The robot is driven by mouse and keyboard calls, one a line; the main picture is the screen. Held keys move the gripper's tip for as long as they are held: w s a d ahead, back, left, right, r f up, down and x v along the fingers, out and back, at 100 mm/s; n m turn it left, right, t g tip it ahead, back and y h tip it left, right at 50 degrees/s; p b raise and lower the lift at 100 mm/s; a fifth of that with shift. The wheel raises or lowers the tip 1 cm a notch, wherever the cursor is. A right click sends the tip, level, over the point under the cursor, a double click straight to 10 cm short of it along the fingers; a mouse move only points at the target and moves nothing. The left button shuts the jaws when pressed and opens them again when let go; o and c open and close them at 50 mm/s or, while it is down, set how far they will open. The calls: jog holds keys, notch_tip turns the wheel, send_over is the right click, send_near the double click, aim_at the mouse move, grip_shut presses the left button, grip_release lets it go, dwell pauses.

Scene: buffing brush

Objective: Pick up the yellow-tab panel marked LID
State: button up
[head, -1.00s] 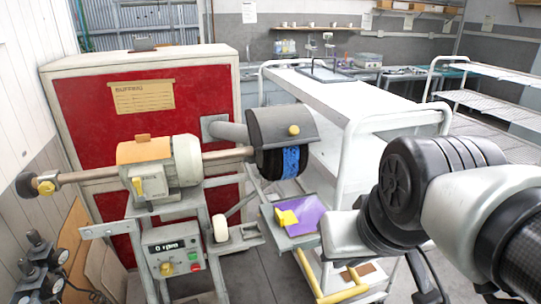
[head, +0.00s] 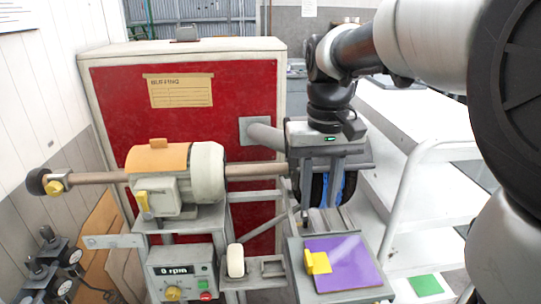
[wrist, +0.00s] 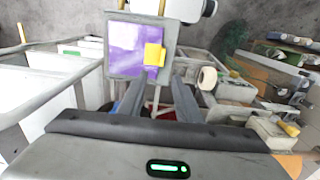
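A purple panel (head: 342,262) with a yellow tab (head: 318,262) at its left side lies on a grey tray (head: 292,258) at the lower right of the machine. No LID marking is readable on it. It also shows in the wrist view (wrist: 125,48), with its yellow tab (wrist: 154,54) on the right. My gripper (head: 319,205) points down in front of the buffing brush, behind the panel in the head view. Its two fingers are spread apart and nothing shows between them; they also show in the wrist view (wrist: 158,88). The panel is apart from the fingers.
The buffing motor (head: 175,178) and its shaft stand left of my gripper. The blue brush (head: 338,186) is partly hidden by my gripper. A speed box (head: 180,272) reads 0 rpm. A white cart (head: 420,125) stands at right, and a red cabinet (head: 110,110) behind.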

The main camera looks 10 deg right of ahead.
send_over(309, 257)
jog(key=f, duration=1.1)
jog(key=shift+s+d+f+b, duration=0.1)
jog(key=shift+s+d+b, duration=0.1)
jog(key=shift+b, duration=0.15)
jog(key=shift+w+a+f, duration=0.1)
jog(key=shift+f, duration=1.35)
jog(key=shift+w+a+f, duration=0.1)
jog(key=shift+f, duration=1.35)
jog(key=shift+c, duration=0.4)
grip_shut()
